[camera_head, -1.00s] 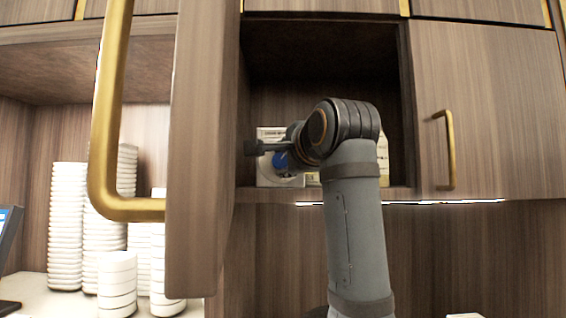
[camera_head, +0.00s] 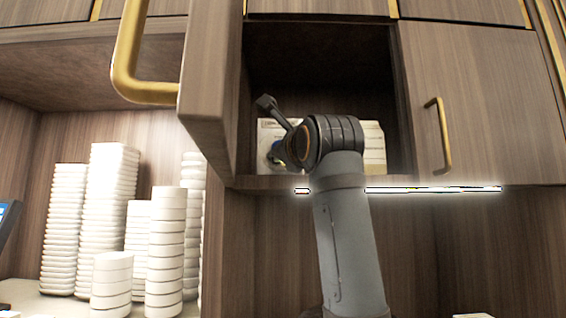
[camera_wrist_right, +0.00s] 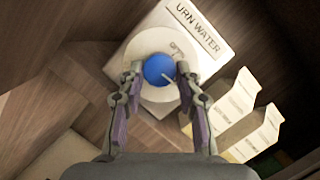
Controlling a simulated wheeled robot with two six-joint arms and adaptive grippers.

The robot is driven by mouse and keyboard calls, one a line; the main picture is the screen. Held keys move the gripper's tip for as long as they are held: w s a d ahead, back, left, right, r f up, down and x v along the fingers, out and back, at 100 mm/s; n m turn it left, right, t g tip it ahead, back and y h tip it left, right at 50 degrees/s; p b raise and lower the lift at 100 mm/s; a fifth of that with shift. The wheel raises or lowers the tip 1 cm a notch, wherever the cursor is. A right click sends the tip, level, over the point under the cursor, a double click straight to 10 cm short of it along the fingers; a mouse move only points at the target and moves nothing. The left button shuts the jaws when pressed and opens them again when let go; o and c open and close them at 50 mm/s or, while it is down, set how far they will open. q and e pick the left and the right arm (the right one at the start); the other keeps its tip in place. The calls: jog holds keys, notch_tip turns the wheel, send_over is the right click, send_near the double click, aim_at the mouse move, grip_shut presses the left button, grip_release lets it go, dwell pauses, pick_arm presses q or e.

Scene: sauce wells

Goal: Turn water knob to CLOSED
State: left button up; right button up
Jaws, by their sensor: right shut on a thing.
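The water knob (camera_wrist_right: 158,69) is a blue round dial with a pale pointer, on a white box labelled URN WATER (camera_wrist_right: 203,22) in the right wrist view. My right gripper (camera_wrist_right: 157,72) is shut on the knob, one finger on each side. In the head view the white box (camera_head: 265,130) stands in the open cupboard, and my right arm hides most of the knob. My left gripper is not in view.
The open cupboard door (camera_head: 212,85) with a brass handle stands left of the opening. A closed door (camera_head: 490,100) is on the right. White cartons (camera_wrist_right: 238,103) stand beside the knob box. Stacks of white dishes (camera_head: 110,205) fill the lower left shelf.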

jog(key=shift+w+a+f+m+h+b, duration=0.1)
jog(key=shift+f+m+h+b, duration=0.25)
jog(key=shift+m+b, duration=0.6)
jog(key=shift+m, duration=0.25)
jog(key=shift+r, duration=0.1)
jog(key=o, duration=1.1)
jog(key=shift+r, duration=0.1)
jog(key=shift+o, duration=0.2)
jog(key=shift+t, duration=0.3)
jog(key=shift+r, duration=0.15)
notch_tip(320, 180, up, 10)
jog(key=shift+f, duration=0.2)
